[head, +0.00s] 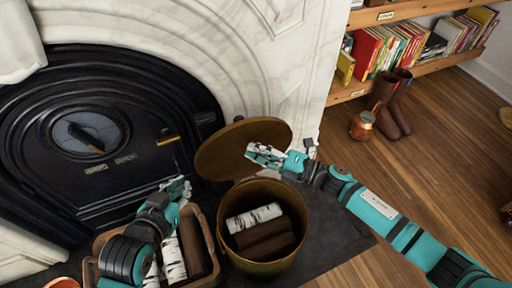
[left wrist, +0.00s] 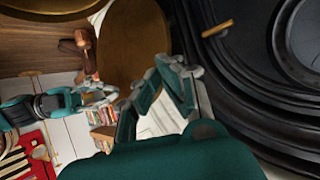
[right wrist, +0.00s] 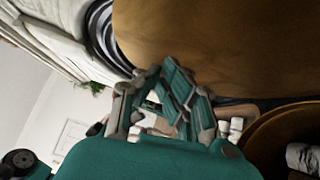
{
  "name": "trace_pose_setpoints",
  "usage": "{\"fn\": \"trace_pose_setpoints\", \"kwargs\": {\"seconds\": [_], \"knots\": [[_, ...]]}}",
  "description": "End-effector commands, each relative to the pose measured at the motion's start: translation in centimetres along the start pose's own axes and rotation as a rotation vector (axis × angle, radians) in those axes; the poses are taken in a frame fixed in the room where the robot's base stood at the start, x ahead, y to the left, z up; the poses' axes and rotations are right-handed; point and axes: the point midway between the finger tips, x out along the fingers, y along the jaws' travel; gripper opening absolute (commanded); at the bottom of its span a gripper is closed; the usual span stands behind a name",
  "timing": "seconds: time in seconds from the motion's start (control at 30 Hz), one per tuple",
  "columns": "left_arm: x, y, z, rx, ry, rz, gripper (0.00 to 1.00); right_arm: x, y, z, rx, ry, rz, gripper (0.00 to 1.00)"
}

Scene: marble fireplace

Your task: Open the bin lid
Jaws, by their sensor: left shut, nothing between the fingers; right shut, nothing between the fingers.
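The bin (head: 262,266) is a round brass-coloured bucket in the lower middle of the head view, with dark logs and one birch log inside. Its round lid (head: 222,153) stands raised and tilted back behind the opening, towards the fireplace. My right gripper (head: 256,152) is shut and empty in front of the lid's inner face; whether it touches the lid I cannot tell. In the right wrist view the lid (right wrist: 220,40) fills the top, beyond the fingers (right wrist: 180,90). My left gripper (head: 182,187) is shut and empty, left of the bin, above the log basket.
A basket (head: 212,258) with birch and dark logs stands left of the bin. The black fireplace door (head: 95,140) is behind, in a marble surround (head: 290,60). Brown boots (head: 392,105), a copper jug (head: 362,126) and bookshelves (head: 400,50) are at right.

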Motion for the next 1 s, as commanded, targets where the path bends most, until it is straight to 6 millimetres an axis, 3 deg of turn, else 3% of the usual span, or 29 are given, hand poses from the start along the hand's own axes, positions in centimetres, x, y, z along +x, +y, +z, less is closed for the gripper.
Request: {"fn": "trace_pose_setpoints", "kwargs": {"seconds": [0.2, 0.57, 0.77, 1.0], "knots": [[0.2, 0.2, -1.2, 0.0, 0.063, 0.004, 0.0, 0.8, 0.0, 0.8, 0.001, 0.0, 0.0, 0.0], [0.1, 0.5, -1.2, 0.003, 0.053, 0.002, 0.0, 0.8, 0.1, 0.9, 0.003, 0.0, -0.001, 0.0], [-1.1, -0.4, 2.7, -0.002, -0.161, -0.01, 0.0, 1.5, 0.5, 1.6, 0.026, 0.0, -0.026, 0.0], [-4.0, -1.1, 8.1, -0.008, -0.458, -0.026, 0.0, 2.8, 0.6, 2.9, 0.062, -0.001, -0.063, 0.0]]}}
